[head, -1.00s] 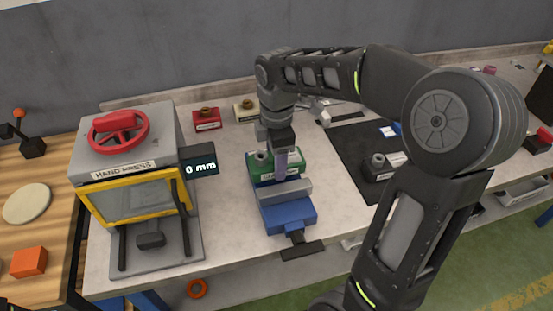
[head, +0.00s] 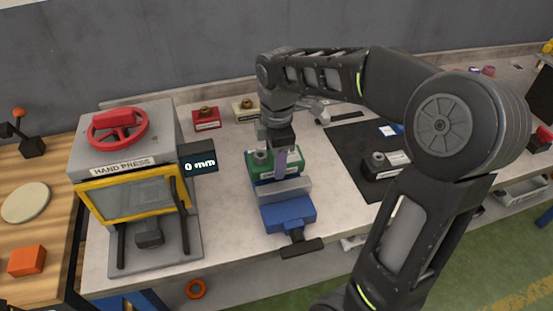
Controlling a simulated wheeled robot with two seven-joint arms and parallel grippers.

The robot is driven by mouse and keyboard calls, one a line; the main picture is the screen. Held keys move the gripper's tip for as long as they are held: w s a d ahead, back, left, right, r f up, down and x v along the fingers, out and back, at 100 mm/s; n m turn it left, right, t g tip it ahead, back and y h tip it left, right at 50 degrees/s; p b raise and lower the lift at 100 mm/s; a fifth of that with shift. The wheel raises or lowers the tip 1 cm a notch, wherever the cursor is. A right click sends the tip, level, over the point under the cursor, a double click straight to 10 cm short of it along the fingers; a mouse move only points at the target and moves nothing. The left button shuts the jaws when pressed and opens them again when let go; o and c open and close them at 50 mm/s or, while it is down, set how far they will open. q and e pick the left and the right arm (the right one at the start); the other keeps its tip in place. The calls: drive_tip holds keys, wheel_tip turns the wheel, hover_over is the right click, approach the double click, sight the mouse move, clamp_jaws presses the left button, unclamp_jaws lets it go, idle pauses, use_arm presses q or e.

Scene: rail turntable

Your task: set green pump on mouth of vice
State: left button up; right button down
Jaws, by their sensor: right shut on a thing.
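The green pump (head: 289,165) is a block with a grey round fitting on top and a pale label on its front. It sits at the mouth of the blue vice (head: 287,213), just behind the grey front jaw. I cannot tell whether it touches the vice. My right gripper (head: 280,158) points down and is shut on the pump, and it hides part of the pump's top. The vice's dark handle points to the front. My left gripper is not in view.
The hand press (head: 130,165) with a red wheel stands left of the vice. Red (head: 206,122) and cream (head: 246,111) pumps stand behind. A dark mat (head: 349,146) to the right bears a black pump (head: 381,172). The bench between press and vice is clear.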

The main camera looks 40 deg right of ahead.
drive_tip(key=f, duration=0.1)
drive_tip(key=s+f, duration=0.1)
drive_tip(key=f, duration=0.1)
drive_tip(key=shift+s+a+f+g, duration=0.1)
drive_tip(key=shift+s+g, duration=0.25)
drive_tip(key=shift+g, duration=0.05)
drive_tip(key=shift+c, duration=2.2)
unclamp_jaws()
drive_tip(key=shift+w+r+p, duration=0.1)
drive_tip(key=shift+r+p, duration=0.4)
drive_tip(key=shift+r, duration=0.05)
drive_tip(key=shift+w+a+r+p, duration=0.1)
drive_tip(key=shift+w+r+p, duration=0.25)
drive_tip(key=shift+r+p, duration=0.35)
drive_tip(key=shift+w+r+p, duration=0.25)
drive_tip(key=shift+r+p, duration=0.35)
drive_tip(key=shift+w+d+r+p, duration=0.1)
drive_tip(key=shift+r+p, duration=0.4)
drive_tip(key=shift+r, duration=0.15)
drive_tip(key=shift+w+d+r+p, duration=0.1)
drive_tip(key=shift+r+p, duration=0.4)
drive_tip(key=shift+r, duration=0.1)
drive_tip(key=shift+s+r+p, duration=0.1)
drive_tip(key=shift+r+p, duration=0.2)
drive_tip(key=shift+r, duration=0.15)
